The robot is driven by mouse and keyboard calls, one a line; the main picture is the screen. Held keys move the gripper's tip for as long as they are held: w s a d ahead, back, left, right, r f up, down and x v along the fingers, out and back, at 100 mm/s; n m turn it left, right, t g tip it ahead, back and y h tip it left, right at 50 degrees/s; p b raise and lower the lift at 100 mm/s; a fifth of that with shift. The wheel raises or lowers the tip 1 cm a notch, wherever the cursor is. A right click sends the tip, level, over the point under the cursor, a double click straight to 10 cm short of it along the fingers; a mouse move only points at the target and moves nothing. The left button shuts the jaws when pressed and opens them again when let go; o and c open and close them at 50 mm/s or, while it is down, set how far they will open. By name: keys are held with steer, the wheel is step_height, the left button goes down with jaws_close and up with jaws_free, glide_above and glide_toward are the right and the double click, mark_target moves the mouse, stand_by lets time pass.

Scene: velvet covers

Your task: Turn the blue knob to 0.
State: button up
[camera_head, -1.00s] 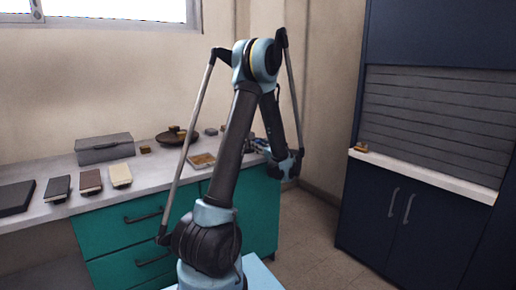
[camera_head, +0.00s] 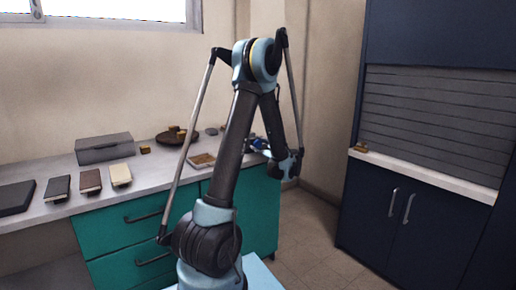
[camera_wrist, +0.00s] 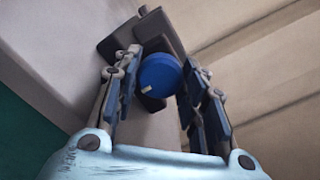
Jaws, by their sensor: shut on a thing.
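The blue knob (camera_wrist: 160,76) shows in the wrist view as a round blue cap with a small pale mark at its lower-left edge. It sits in front of a dark, block-like body (camera_wrist: 150,38). My gripper (camera_wrist: 162,62) has one dark finger on each side of the knob and is shut on it. In the head view my gripper is small, at the counter's right end, and a bit of blue shows there; I cannot tell whether that is the knob. No number scale is readable.
The pale counter (camera_head: 135,193) tops teal drawers (camera_head: 125,240). On it are a grey box (camera_head: 104,149), several small books or blocks, a dark round dish (camera_head: 168,140) with brass-coloured pieces and a small tray (camera_head: 202,161). A navy cabinet (camera_head: 375,215) stands right, across open floor.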

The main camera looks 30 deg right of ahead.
steer(key=n, duration=0.6)
steer(key=shift+a+f, duration=0.1)
steer(key=shift+a, duration=0.05)
steer(key=n, duration=0.3)
steer(key=shift+n, duration=1.9)
steer(key=o, duration=1.1)
steer(key=shift+c, duration=0.2)
steer(key=shift+s, duration=0.15)
steer(key=s, duration=0.7)
steer(key=s+d, duration=0.1)
steer(key=s, duration=0.3)
steer(key=shift+s, duration=0.3)
